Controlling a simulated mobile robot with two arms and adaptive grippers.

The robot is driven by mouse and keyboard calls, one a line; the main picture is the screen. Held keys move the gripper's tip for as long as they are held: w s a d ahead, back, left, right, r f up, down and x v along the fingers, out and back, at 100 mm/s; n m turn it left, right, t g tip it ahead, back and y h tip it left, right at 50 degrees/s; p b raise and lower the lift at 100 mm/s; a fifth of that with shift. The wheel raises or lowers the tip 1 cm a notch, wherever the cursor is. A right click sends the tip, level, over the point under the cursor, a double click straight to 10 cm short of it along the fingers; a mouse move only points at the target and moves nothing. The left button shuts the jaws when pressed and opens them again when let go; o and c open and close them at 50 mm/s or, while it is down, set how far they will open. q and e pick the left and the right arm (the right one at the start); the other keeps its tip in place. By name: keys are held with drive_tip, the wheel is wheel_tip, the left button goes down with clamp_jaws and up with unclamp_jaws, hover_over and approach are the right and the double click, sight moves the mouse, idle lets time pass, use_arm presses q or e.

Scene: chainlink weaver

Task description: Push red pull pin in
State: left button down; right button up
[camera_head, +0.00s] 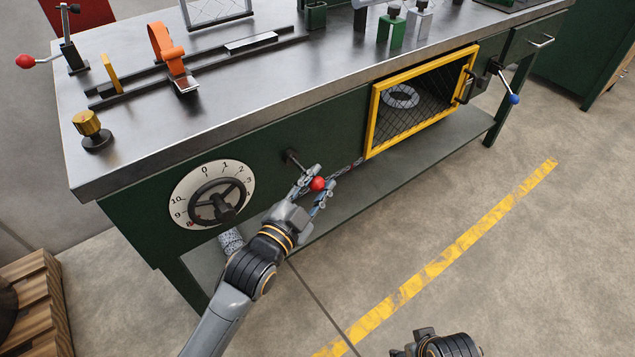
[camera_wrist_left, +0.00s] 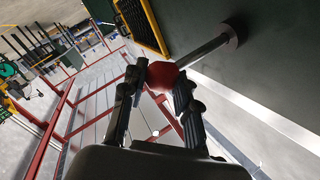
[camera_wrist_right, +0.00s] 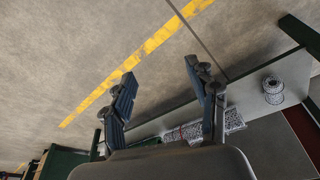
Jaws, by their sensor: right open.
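The red pull pin (camera_head: 317,184) has a round red knob on a metal rod. Its rod sticks out from a round collar on the bench's dark green front panel, right of the dial. In the left wrist view the red knob (camera_wrist_left: 163,75) sits between my left fingers, which appear to touch it on both sides, with the rod reaching the panel. My left gripper (camera_head: 316,186) appears shut on the knob. My right gripper (camera_wrist_right: 158,72) is open and empty, with floor beyond its fingers. Part of my right arm shows at the bottom of the head view.
A numbered dial with a handwheel (camera_head: 217,202) is left of the pin. A yellow-framed mesh door (camera_head: 373,126) is to the right. A lower shelf (camera_head: 440,138) runs beneath the bench. The floor in front, with a yellow line (camera_head: 455,246), is clear.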

use_arm(q)
drive_tip(key=w+a, duration=0.1)
drive_tip(key=w, duration=0.1)
drive_tip(key=w+a, duration=0.2)
drive_tip(key=shift+p, duration=0.3)
use_arm(e)
wheel_tip(320, 180, down, 2)
drive_tip(key=shift+s+f, duration=0.1)
drive_tip(key=shift+s, duration=0.05)
use_arm(q)
drive_tip(key=c, duration=1.4)
unclamp_jaws()
drive_tip(key=o, duration=0.4)
drive_tip(key=shift+w, duration=0.1)
drive_tip(key=v, duration=1.2)
